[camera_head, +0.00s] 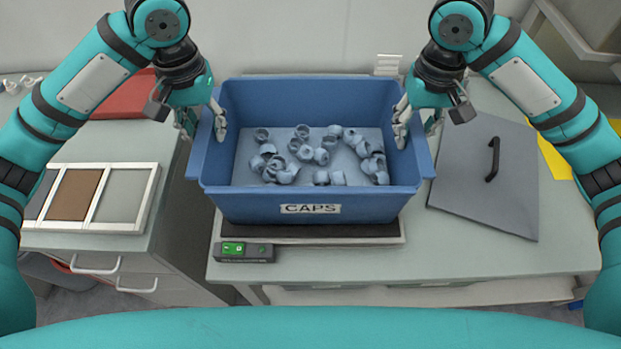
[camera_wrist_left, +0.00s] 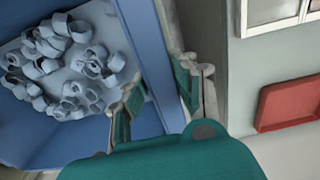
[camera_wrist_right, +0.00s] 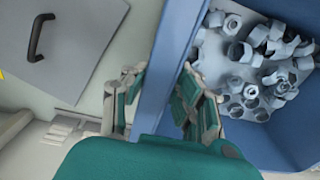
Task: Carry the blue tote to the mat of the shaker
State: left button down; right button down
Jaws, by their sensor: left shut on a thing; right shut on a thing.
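The blue tote (camera_head: 250,205), labelled CAPS, holds many loose grey caps (camera_head: 285,165). It sits level on or just above the black mat (camera_head: 310,231) of a flat device with a green-lit control box (camera_head: 245,251); I cannot tell whether it touches. The tote hides most of the mat; only the front strip shows. My left gripper (camera_head: 203,122) is shut on the tote's left wall, one finger inside and one outside. My right gripper (camera_head: 416,121) is shut on the right wall the same way. Both wrist views show the blue wall between the fingers.
A grey lid (camera_head: 470,190) with a black handle lies on the bench right of the tote. A yellow sheet (camera_head: 558,155) lies beyond it. A framed tray (camera_head: 143,197) and a red tray (camera_head: 125,97) are on the left cabinet. A gap separates the cabinet from the bench.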

pick_arm(q)
jog(key=c, duration=1.5)
grip_release()
jog(key=shift+a+f, duration=0.3)
jog(key=shift+f, duration=0.05)
pick_arm(e)
jog(key=c, duration=1.5)
grip_release()
jog(key=shift+d+f, duration=0.3)
jog(key=shift+f, duration=0.1)
jog(key=shift+c, duration=0.2)
pick_arm(q)
jog(key=o, duration=0.4)
jog(key=shift+r, duration=0.15)
pick_arm(e)
jog(key=o, duration=0.5)
jog(key=shift+a+r, duration=0.1)
jog(key=shift+r, duration=0.1)
pick_arm(q)
jog(key=shift+o, duration=0.2)
jog(key=shift+d, duration=0.15)
pick_arm(e)
jog(key=shift+s, duration=0.1)
jog(key=shift+a, duration=0.1)
jog(key=shift+r, duration=0.15)
pick_arm(q)
notch_tip(320, 180, up, 12)
pick_arm(e)
notch_tip(320, 180, up, 12)
jog(key=shift+f, duration=0.15)
